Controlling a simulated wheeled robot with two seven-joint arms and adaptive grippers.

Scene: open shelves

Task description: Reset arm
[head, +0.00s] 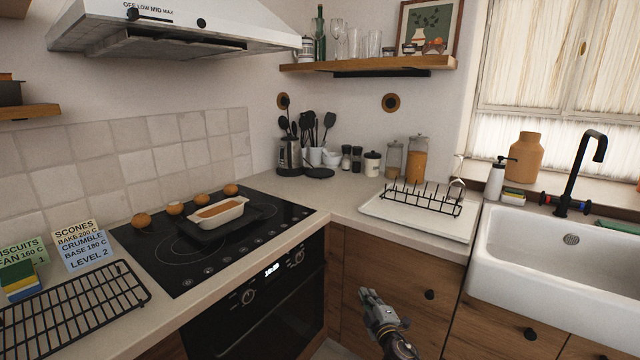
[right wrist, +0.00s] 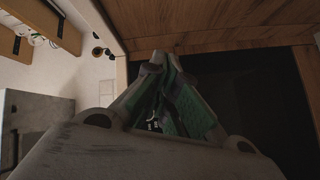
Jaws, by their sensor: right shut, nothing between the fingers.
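My right gripper (head: 372,301) is in the lower middle of the head view, in front of the wooden cabinet doors and below the counter edge. Its fingers are shut and hold nothing. In the right wrist view its fingers (right wrist: 163,62) meet at the tips, with a dark panel and a wooden surface behind them. My left gripper is in neither view.
A black cooktop (head: 185,248) carries a loaf dish (head: 217,216) and several round buns. A wire rack (head: 70,310) lies at the left. A dish rack (head: 425,199) and white sink (head: 560,255) are at the right. The counter edge runs above my right gripper.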

